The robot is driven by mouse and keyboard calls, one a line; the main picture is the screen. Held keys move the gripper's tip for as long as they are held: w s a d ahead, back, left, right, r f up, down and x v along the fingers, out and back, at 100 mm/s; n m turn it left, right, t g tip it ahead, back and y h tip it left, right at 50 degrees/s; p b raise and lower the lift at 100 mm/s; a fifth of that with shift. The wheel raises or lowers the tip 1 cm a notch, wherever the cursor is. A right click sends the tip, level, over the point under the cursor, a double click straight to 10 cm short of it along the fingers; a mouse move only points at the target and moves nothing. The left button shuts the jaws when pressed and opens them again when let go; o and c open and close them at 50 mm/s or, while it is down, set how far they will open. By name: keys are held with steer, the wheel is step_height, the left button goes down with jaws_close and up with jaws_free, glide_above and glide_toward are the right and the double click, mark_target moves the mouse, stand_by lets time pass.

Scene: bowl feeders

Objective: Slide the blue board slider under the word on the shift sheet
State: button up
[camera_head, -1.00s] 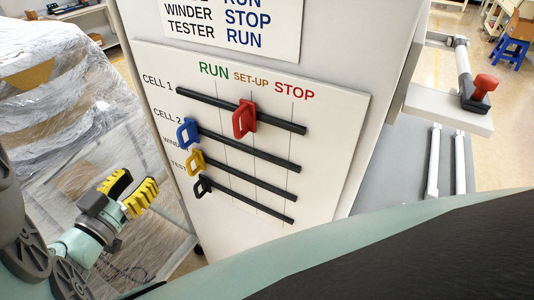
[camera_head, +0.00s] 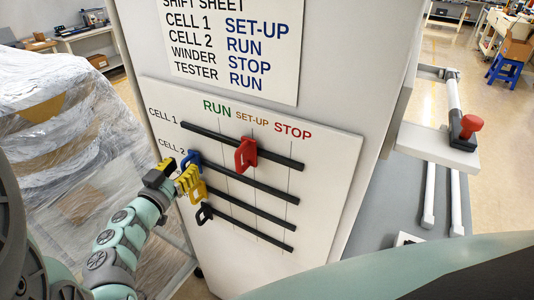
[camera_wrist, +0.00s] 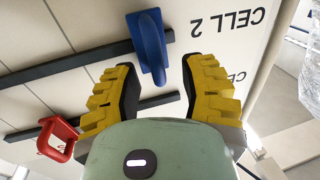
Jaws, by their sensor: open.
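The blue slider (camera_head: 191,159) sits at the left end of the CELL 2 rail (camera_head: 240,178), left of the RUN line. The shift sheet (camera_head: 232,45) reads CELL 1 SET-UP, CELL 2 RUN, WINDER STOP, TESTER RUN. My gripper (camera_head: 181,177) is at the board's left edge, beside the blue slider. In the wrist view, upside down, my gripper (camera_wrist: 160,66) is open. The blue slider (camera_wrist: 150,45) stands ahead of and roughly between the two yellow-black fingers, its near end close to the tips. I cannot tell whether they touch.
The red slider (camera_head: 246,155) is on the CELL 1 rail near the SET-UP line. The yellow slider (camera_head: 198,190) and black slider (camera_head: 204,213) sit at the left ends of the lower rails. A wrapped stack (camera_head: 70,150) stands left. A red-knobbed lever (camera_head: 466,128) is right.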

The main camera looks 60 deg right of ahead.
steer(key=shift+d, duration=0.6)
steer(key=shift+a, duration=0.1)
jaws_close()
steer(key=shift+w, duration=0.1)
